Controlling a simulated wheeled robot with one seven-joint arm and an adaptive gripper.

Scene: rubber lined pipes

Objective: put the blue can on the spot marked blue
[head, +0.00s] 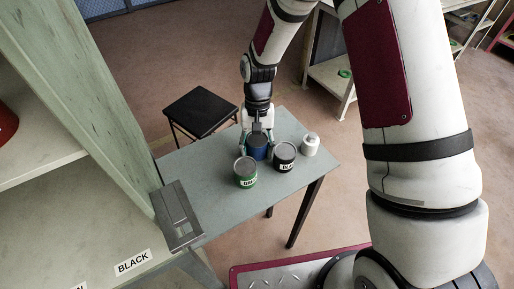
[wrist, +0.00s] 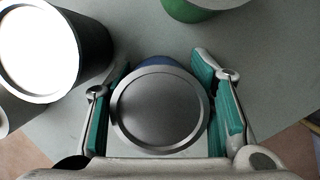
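The blue can (head: 257,153) stands upright on the small grey-green table (head: 211,202), with its grey lid up. My gripper (head: 257,143) points down over it, with one finger on each side. In the wrist view the can's round lid (wrist: 160,108) sits between the two teal finger pads, and a strip of its blue side shows beyond the lid. My gripper (wrist: 160,62) looks open around the can, with a narrow gap at the right pad. No spot marked blue can be seen in either view.
A green can (head: 246,180), a black can (head: 285,163) and a white container (head: 310,145) stand close to the blue can. A grey flat object (head: 177,218) lies at the table's left edge. The shelf at left bears a BLACK label (head: 133,262). A black stool (head: 201,109) stands behind.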

